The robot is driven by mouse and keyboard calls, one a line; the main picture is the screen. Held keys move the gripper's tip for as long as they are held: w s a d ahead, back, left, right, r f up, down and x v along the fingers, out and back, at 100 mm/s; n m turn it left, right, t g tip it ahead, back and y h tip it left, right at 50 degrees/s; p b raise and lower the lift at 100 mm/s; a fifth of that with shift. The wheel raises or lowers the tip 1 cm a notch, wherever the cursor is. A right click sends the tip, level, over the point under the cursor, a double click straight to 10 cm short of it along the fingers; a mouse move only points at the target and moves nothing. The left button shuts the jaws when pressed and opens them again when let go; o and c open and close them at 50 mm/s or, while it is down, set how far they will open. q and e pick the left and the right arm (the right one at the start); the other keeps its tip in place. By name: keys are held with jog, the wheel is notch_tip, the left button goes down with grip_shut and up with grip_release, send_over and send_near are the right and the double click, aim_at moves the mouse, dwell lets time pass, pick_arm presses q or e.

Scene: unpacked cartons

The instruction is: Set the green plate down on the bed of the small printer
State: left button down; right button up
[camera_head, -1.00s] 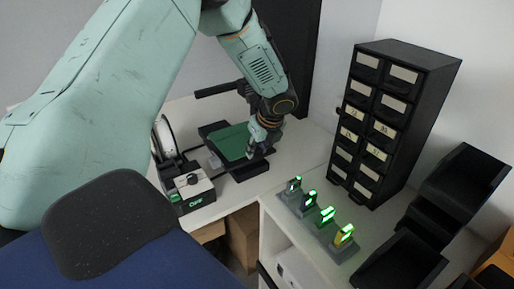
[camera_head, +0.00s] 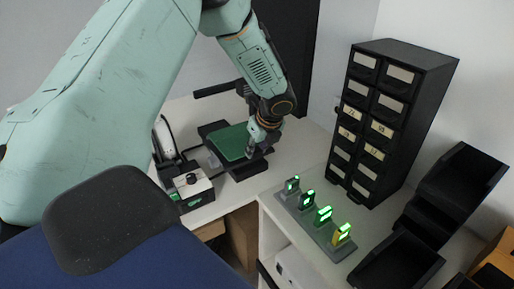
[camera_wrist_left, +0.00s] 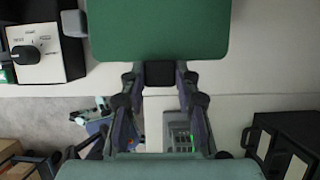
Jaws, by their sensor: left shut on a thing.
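The green plate (camera_head: 229,142) is a flat, rounded square over the black bed area of the small printer (camera_head: 247,171). My left gripper (camera_head: 256,140) is shut on the plate's right edge in the head view. In the left wrist view, the plate (camera_wrist_left: 158,30) fills the top middle, with the gripper fingers (camera_wrist_left: 160,74) at its near edge. The plate looks roughly level and lined up with the bed. The plate hides most of the bed, so I cannot tell whether they touch. My right gripper is not in view.
A white control box with a black knob (camera_head: 192,189) stands left of the printer, by a spool (camera_head: 163,140). Several green-lit tags stand on a grey strip (camera_head: 316,226) at right. A black drawer cabinet (camera_head: 428,95) and black bins (camera_head: 462,180) stand beyond.

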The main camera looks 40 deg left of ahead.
pick_arm(q)
jog(key=shift+s+a+f, duration=0.15)
jog(key=shift+f, duration=0.25)
jog(key=shift+f+b, duration=0.4)
jog(key=shift+f, duration=0.3)
jog(key=c, duration=0.9)
grip_release()
